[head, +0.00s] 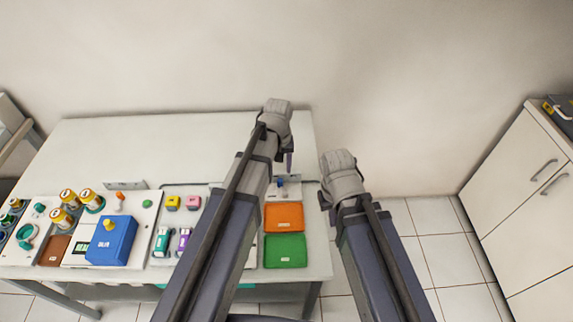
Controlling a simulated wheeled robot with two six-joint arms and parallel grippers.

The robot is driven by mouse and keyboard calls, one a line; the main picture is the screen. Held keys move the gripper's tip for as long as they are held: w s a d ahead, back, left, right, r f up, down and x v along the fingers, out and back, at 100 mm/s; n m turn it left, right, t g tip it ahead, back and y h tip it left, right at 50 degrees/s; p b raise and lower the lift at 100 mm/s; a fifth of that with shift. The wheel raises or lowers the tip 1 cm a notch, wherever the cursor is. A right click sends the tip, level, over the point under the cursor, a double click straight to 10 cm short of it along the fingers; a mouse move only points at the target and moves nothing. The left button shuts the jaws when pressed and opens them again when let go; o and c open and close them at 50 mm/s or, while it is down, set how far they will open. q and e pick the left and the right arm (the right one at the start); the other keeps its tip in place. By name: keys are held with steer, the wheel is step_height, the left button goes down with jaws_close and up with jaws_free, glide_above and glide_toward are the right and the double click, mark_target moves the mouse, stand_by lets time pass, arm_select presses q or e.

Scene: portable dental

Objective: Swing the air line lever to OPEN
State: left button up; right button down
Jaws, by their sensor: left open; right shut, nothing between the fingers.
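A small blue lever (281,183), which looks like the air line lever, stands on a pale plate at the table's right side, behind an orange tray. Its OPEN and shut marks are too small to read. My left gripper (288,160) points down just above and behind the lever; it is open and appears apart from it. The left forearm hides part of the table left of the lever. My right gripper (329,204) hangs beyond the table's right edge, shut and empty, its fingers mostly hidden by the wrist.
The orange tray (284,217) and a green tray (286,251) lie in front of the lever. A blue box (111,240), yellow-capped jars (69,198) and small coloured parts fill the left of the white table (150,140). Its back strip is clear. A cabinet (525,190) stands far right.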

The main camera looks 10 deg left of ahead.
mark_target(280, 180)
arm_select(q)
steer(key=shift+w+a, duration=0.1)
steer(key=shift+w, duration=0.4)
arm_select(e)
steer(key=shift+w, duration=0.2)
arm_select(q)
steer(key=shift+s, duration=0.1)
steer(key=shift+f+b, duration=0.2)
steer(key=shift+b, duration=0.15)
step_height(280, 180, down, 7)
steer(key=b, duration=0.7)
steer(key=shift+f, duration=0.15)
arm_select(e)
step_height(280, 180, down, 8)
steer(key=shift+r, duration=0.1)
arm_select(q)
jaws_close()
